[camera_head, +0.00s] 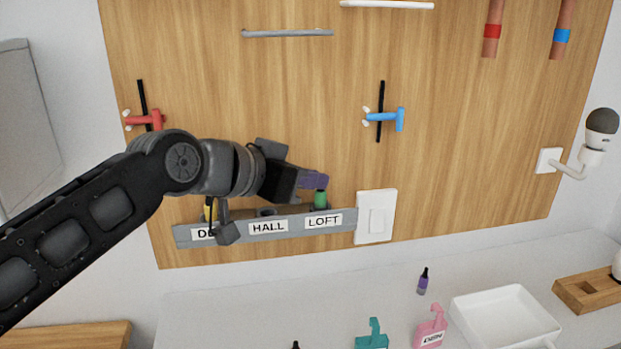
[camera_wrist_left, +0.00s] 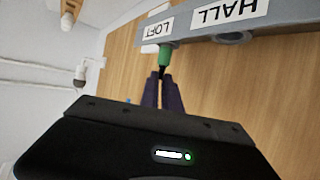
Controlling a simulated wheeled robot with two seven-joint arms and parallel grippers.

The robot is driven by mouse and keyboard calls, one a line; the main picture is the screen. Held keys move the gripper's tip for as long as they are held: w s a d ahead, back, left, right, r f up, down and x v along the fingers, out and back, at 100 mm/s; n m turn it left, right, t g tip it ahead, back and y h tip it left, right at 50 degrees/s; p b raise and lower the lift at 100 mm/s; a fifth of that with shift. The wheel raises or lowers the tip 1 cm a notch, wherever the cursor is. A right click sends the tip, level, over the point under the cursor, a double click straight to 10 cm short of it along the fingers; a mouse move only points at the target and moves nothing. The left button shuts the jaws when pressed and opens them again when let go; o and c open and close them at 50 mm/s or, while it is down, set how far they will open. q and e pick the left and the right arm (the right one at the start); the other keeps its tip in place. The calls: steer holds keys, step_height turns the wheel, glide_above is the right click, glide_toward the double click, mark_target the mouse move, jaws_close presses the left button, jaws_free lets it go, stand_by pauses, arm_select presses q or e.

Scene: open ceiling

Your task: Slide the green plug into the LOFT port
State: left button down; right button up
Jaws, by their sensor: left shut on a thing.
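The green plug (camera_head: 320,200) stands at the LOFT port, above the LOFT label (camera_head: 323,221) on the grey port strip (camera_head: 290,230). My left gripper (camera_head: 318,181) is shut on the plug's dark upper end. In the left wrist view the gripper fingers (camera_wrist_left: 163,90) hold the dark end of the green plug (camera_wrist_left: 165,55), whose other end meets the strip beside the LOFT label (camera_wrist_left: 158,30). How deep it sits in the port I cannot tell. My right gripper is not in view.
A white switch (camera_head: 376,217) adjoins the strip's right end. Blue (camera_head: 385,118) and red (camera_head: 146,120) valve-like handles are on the board above.

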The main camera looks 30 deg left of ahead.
arm_select(q)
steer(key=shift+f+b, duration=0.35)
steer(key=c, duration=1.5)
jaws_free()
steer(key=v, duration=0.7)
steer(key=shift+s+r+b, duration=0.2)
steer(key=shift+s+b, duration=0.15)
steer(key=shift+b, duration=0.05)
steer(key=shift+a, duration=0.1)
